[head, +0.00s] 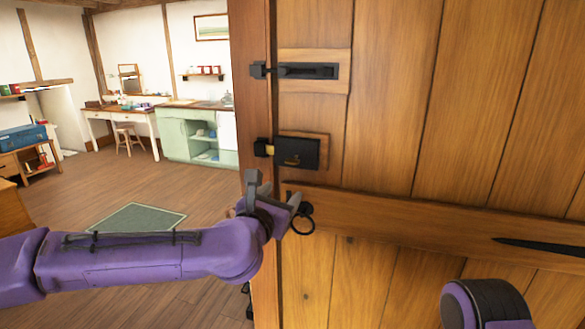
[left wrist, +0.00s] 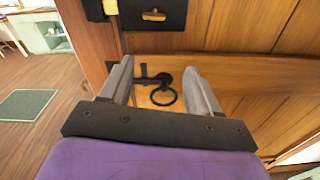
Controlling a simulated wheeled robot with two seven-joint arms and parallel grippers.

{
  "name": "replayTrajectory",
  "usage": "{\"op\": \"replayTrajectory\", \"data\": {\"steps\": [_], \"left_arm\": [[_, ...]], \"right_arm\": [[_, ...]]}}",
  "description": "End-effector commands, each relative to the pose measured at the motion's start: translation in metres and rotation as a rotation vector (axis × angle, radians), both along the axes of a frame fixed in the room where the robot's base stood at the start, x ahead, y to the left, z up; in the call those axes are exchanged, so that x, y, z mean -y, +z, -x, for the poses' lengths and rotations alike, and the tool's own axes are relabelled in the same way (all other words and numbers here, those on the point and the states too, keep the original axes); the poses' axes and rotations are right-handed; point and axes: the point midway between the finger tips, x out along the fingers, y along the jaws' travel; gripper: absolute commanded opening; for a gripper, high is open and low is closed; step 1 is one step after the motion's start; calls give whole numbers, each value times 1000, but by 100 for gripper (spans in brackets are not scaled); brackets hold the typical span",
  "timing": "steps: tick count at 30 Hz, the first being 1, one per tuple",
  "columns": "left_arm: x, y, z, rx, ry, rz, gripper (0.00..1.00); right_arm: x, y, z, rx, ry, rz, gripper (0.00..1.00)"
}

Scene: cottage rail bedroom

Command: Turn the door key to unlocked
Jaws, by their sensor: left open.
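A black lock box (head: 311,153) sits on a wooden pad on the plank door (head: 390,110). A small brass-coloured piece, apparently the key (head: 292,161), shows low on its face; it also shows in the left wrist view (left wrist: 153,15). A brass bolt (head: 270,149) spans from the box to the black keeper (head: 261,147) on the post. My left gripper (head: 272,190) is open and empty, below and slightly left of the lock. In the left wrist view its fingers (left wrist: 157,70) stand apart, with the lock beyond and above them. My right gripper is out of view.
A black ring handle (head: 303,221) hangs just beyond my left fingers, below the lock. A black slide bolt (head: 308,71) is higher on the door. A wooden rail (head: 400,215) crosses the door. Open floor (head: 190,195) lies left of the post.

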Motion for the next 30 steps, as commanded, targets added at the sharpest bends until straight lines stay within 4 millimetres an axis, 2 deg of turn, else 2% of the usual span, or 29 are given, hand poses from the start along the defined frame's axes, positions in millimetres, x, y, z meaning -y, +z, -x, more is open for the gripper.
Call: {"op": "replayTrajectory", "data": {"steps": [1,2,5,18,22,30], "left_arm": [[-4,22,-2,16,8,51,62],[-5,31,-2,23,10,74,62],[-5,43,-8,29,13,106,62],[22,43,-91,27,12,102,62],[26,40,-101,28,12,103,62],[26,39,-102,28,11,101,62]], "right_arm": [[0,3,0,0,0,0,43],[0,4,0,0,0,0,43],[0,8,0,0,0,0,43],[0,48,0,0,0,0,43],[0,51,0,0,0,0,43],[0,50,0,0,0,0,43]]}}
